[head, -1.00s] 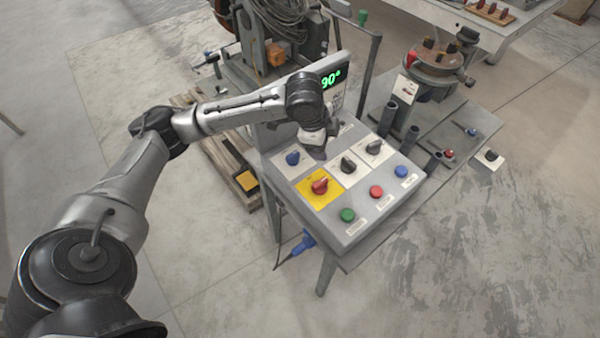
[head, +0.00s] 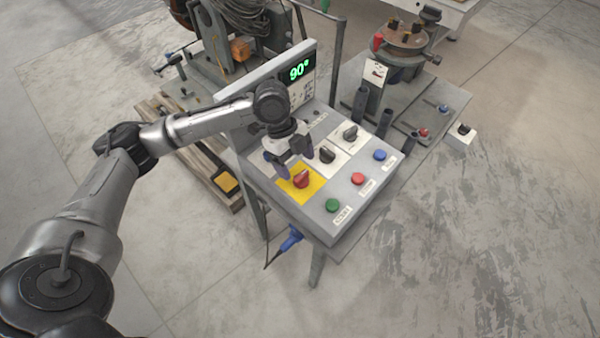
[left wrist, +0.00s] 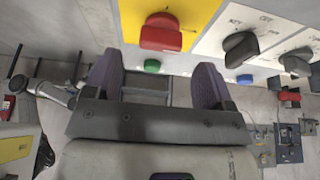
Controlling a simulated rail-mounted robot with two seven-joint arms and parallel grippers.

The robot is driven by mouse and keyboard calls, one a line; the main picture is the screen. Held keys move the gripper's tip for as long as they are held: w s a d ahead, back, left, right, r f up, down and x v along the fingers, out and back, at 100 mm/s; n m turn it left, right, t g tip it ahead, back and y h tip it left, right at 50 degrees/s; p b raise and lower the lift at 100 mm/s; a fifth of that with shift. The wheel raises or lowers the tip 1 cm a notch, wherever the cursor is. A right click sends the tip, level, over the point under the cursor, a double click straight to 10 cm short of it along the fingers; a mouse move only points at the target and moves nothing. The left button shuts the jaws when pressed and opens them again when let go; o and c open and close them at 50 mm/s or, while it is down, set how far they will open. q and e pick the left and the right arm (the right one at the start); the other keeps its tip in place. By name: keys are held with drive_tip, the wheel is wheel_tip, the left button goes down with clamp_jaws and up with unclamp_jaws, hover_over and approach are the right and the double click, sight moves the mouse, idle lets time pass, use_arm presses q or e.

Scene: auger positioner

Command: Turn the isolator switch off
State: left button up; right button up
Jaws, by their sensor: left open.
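The isolator switch, a red rotary knob (head: 301,180), sits on a yellow plate (head: 314,187) on the grey sloped control panel (head: 290,211). It also shows in the left wrist view as a red knob (left wrist: 161,34) at the top centre, ahead of the fingers. My left gripper (head: 293,168) is over the yellow plate's upper left edge, close to the knob. Its two fingers are spread and empty. In the left wrist view, my left gripper (left wrist: 157,82) shows a clear gap between the fingers, and the knob is not between them. My right gripper is out of view.
Black rotary knobs (head: 327,155) sit right of the gripper. Green (head: 332,205), red (head: 358,179) and blue (head: 380,155) buttons line the panel's front. A display (head: 299,70) reading 90° stands behind. A rotary positioner (head: 404,40) is at the back right.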

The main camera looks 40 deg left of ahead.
sight(300, 175)
use_arm(q)
drive_tip(key=shift+b+x, duration=0.4)
drive_tip(key=shift+x, duration=1.65)
